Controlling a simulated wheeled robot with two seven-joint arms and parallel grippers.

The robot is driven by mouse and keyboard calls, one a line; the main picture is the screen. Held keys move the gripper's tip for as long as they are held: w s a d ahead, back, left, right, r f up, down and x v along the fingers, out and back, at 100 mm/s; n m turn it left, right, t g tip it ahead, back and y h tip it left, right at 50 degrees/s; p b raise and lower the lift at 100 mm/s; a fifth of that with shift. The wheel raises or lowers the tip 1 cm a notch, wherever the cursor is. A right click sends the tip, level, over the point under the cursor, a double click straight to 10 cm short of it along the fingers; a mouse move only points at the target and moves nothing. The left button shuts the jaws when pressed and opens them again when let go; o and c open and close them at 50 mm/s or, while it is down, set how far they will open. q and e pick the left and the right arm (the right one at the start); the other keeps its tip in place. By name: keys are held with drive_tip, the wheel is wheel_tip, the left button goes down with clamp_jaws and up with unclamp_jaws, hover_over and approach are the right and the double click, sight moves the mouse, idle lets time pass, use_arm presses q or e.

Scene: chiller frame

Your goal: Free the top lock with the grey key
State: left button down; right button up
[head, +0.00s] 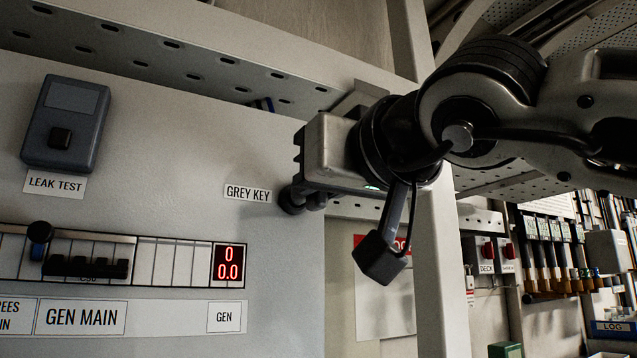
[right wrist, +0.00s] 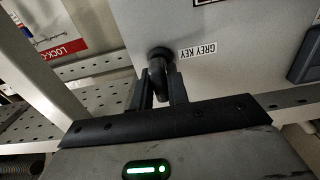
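The grey key, a small dark round-headed piece (right wrist: 160,53), sits at the grey panel beside its GREY KEY label (right wrist: 198,49). That label (head: 248,193) also shows in the head view. My right gripper (head: 290,200) reaches the panel just right of the label. In the right wrist view its two dark fingers (right wrist: 163,86) stand close on either side of the key. Whether they press on it I cannot tell. In the head view the gripper hides most of the key. I cannot make out the top lock in either view. My left gripper is not in view.
On the panel, left of my gripper, are a LEAK TEST box (head: 66,124), a breaker row with a round dark knob (head: 40,232) and a red display (head: 228,263). A pale upright post (head: 440,270) stands to the right. Perforated beams run above.

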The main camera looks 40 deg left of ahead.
drive_tip(key=shift+m+b, duration=0.5)
drive_tip(key=shift+m, duration=1)
drive_tip(key=shift+f+m+b, duration=0.1)
drive_tip(key=shift+m+b, duration=0.2)
drive_tip(key=shift+m, duration=1)
drive_tip(key=shift+m+b, duration=0.7)
drive_tip(key=shift+m, duration=0.8)
